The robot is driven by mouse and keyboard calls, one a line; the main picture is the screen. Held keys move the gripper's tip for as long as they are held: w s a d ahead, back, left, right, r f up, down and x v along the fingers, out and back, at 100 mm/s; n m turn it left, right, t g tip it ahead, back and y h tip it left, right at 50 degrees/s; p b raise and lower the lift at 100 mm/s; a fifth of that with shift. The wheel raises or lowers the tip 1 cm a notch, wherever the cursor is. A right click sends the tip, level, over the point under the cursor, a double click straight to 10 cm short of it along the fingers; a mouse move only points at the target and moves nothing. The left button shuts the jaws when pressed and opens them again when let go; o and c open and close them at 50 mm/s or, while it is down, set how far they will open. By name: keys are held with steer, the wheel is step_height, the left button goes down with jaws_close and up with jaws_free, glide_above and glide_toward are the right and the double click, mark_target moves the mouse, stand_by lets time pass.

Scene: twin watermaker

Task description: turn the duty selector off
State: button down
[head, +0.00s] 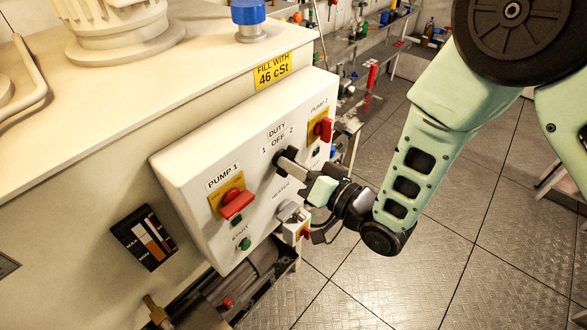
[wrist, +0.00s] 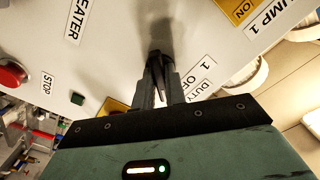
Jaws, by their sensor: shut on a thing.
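The duty selector (head: 281,160) is a dark knob on the white control box (head: 180,165), under the label DUTY with the marks 1, OFF and 2. My gripper (head: 291,164) reaches it from the lower right in the head view, its fingers shut on the knob. In the wrist view, my gripper (wrist: 161,78) has its two fingers close on either side of the dark selector handle (wrist: 155,62). The fingers hide much of the knob, and I cannot tell which mark it points to.
The red PUMP 1 handle (head: 236,204) is left of my gripper and the red PUMP 2 handle (head: 324,129) is right. The HEATER switch (head: 292,212) lies just below my gripper. A green START button (head: 245,243) is lower left. Open floor (head: 440,270) lies to the right.

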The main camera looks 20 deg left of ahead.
steer(key=n+b, duration=0.7)
steer(key=b, duration=0.4)
steer(key=shift+f+n, duration=0.1)
steer(key=shift+n, duration=0.3)
steer(key=c, duration=1.4)
jaws_free()
steer(key=shift+c, duration=0.2)
